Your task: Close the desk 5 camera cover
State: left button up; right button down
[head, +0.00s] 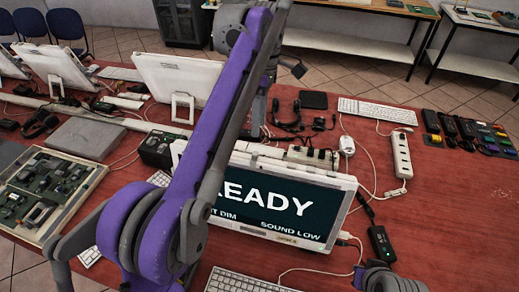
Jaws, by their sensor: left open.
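A monitor (285,205) stands on the red desk (400,225). Its screen reads "READY", partly "DIM" and "SOUND LOW". Small pale and dark parts (308,155) show along its top edge; I cannot tell which is the camera cover or whether it is closed. My purple left arm crosses in front of the monitor's left part and hides it. My left gripper (258,128) points down by the monitor's top edge, open, with its fingertips partly hidden. I see nothing held in it.
A white power strip (401,155), a keyboard (378,110) and cables lie right of the monitor. A black device (381,243) lies at the lower right. A tray of parts (45,195) and a grey laptop (85,138) are at left. Several other screens stand behind.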

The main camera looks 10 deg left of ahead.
aim_at(257, 153)
pick_arm(q)
jog(key=b+x, duration=0.1)
jog(key=x, duration=0.7)
jog(key=shift+s+f, duration=0.1)
jog(key=shift+f, duration=0.15)
pick_arm(e)
jog(key=shift+s+f, duration=0.25)
jog(key=shift+f, duration=0.35)
jog(key=shift+s+f, duration=0.2)
jog(key=shift+f, duration=0.35)
pick_arm(q)
grip_shut()
